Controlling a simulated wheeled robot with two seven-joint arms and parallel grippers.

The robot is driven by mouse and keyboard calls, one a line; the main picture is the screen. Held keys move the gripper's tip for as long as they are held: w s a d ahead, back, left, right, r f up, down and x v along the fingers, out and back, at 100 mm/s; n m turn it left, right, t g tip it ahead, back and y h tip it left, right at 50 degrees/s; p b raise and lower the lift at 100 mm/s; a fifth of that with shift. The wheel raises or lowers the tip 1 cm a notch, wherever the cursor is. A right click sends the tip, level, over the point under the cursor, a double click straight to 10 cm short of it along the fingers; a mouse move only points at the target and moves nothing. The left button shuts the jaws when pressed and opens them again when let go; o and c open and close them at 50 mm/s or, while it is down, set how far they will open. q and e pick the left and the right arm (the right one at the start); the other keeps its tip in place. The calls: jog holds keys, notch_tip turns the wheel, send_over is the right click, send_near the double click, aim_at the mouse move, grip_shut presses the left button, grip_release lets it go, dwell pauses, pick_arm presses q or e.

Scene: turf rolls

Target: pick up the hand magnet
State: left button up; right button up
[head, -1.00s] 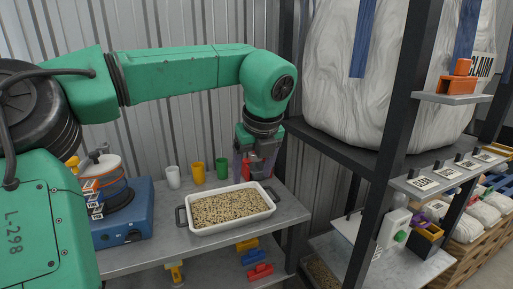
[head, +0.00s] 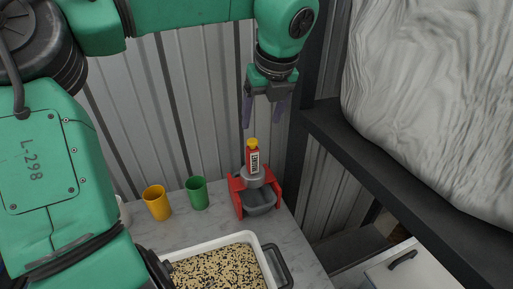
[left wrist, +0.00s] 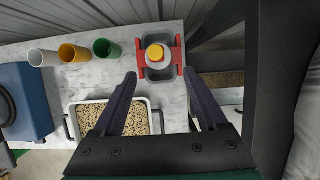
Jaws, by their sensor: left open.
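The hand magnet (head: 253,158) looks like a red handle with a yellow cap, a pale label and a grey base. It stands upright in a grey holder with red sides (head: 239,198) on the table. In the left wrist view the magnet (left wrist: 157,56) shows from above, just beyond the fingertips and between their lines. My left gripper (head: 264,115) is open and empty, pointing down above the magnet and apart from it. Its two dark fingers (left wrist: 159,76) also show in the left wrist view. My right gripper is not in view.
A green cup (head: 197,193) and a yellow cup (head: 157,203) stand left of the holder. A white tray of grain (head: 257,241) lies in front. A dark shelf edge (head: 390,165) with a large pale sack (head: 440,100) is close on the right.

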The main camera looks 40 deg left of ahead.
aim_at(253, 146)
pick_arm(q)
jog(key=p+x, duration=0.1)
jog(key=x, duration=0.3)
jog(key=p+x, duration=0.2)
jog(key=x, duration=0.2)
jog(key=s+p+x, duration=0.1)
jog(key=p+x, duration=0.1)
jog(key=x, duration=0.2)
jog(key=shift+w+f, duration=0.1)
jog(key=shift+f, duration=0.25)
jog(key=shift+a+f, duration=0.1)
jog(key=shift+f, duration=0.35)
jog(key=shift+w, duration=0.1)
grip_shut()
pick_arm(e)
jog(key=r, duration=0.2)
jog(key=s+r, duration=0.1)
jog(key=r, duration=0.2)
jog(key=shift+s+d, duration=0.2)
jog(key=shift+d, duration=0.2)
